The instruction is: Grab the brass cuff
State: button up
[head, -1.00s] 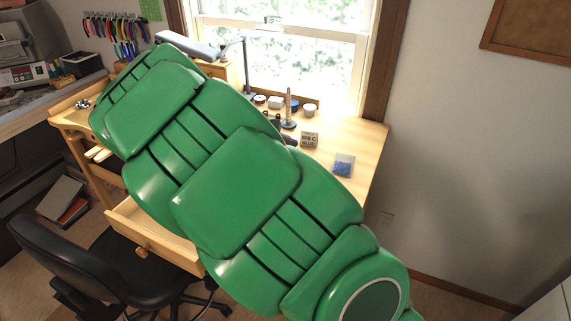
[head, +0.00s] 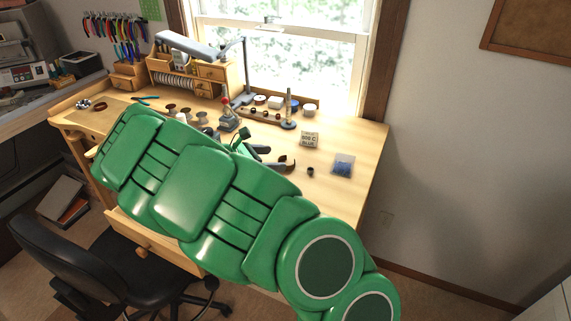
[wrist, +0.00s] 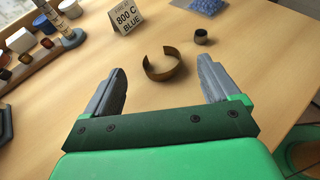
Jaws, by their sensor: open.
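The brass cuff is a dull brown-gold C-shaped band standing on its edge on the wooden bench. My gripper (wrist: 162,68) is open and empty, with one grey finger on each side, apart from the cuff. In the head view the cuff (head: 290,162) shows small beside the fingertips of my gripper (head: 274,157); my green arm hides part of the bench.
A small dark ring (wrist: 201,38) stands right of the cuff. The bench's right side is mostly clear.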

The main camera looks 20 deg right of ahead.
aim_at(282, 161)
jog(key=shift+f+x, duration=0.2)
jog(key=shift+x, duration=1.05)
jog(key=shift+f+x, duration=0.15)
jog(key=shift+x, duration=1.1)
jog(key=shift+a, duration=0.2)
jog(key=c, duration=1.1)
